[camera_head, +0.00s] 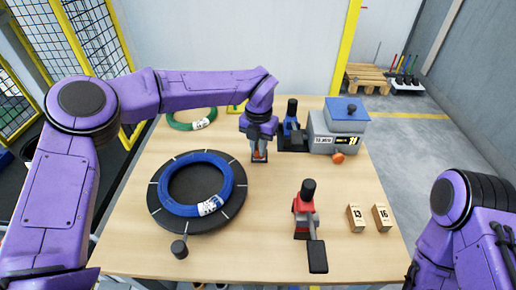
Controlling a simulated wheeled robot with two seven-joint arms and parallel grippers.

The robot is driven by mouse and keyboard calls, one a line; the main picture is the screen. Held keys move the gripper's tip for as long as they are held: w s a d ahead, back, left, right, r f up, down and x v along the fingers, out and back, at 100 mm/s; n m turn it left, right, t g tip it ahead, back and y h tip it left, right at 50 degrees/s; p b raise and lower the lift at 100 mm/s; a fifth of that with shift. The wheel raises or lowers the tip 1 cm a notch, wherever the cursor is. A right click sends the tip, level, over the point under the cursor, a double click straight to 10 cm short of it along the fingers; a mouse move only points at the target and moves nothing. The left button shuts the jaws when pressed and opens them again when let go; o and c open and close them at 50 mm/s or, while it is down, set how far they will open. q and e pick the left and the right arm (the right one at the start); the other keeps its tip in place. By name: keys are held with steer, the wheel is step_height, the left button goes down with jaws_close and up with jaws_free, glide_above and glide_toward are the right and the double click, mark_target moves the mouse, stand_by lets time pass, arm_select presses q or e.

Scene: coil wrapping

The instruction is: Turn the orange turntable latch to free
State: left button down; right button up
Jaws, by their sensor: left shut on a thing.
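The orange turntable latch (261,154) is a small piece on the table just right of the black turntable (163,222). My left gripper (259,158) reaches down from above and is shut on the latch, hiding much of it. Which way the latch is turned cannot be told. A blue coil (167,203) with a white label lies flat on the turntable. A dark knob (179,249) stands at the turntable's front edge. My right arm shows at the lower right, but its gripper is out of view.
A grey machine with a blue lid (345,112) and an orange knob (338,158) stands at the back right. A red tool with a black handle (303,213) stands front right. Wooden blocks 13 (356,218) and 16 (382,217) are beside it. A green coil (190,124) lies behind.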

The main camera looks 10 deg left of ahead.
arm_select(q)
steer(key=shift+w+d+n+b, duration=0.1)
steer(key=shift+n+b, duration=0.85)
steer(key=shift+n, duration=1.15)
steer(key=shift+r, duration=0.1)
steer(key=c, duration=1.1)
jaws_free()
step_height(320, 180, up, 10)
steer(key=shift+r+b, duration=0.25)
steer(key=shift+b, duration=0.1)
steer(key=shift+f, duration=0.1)
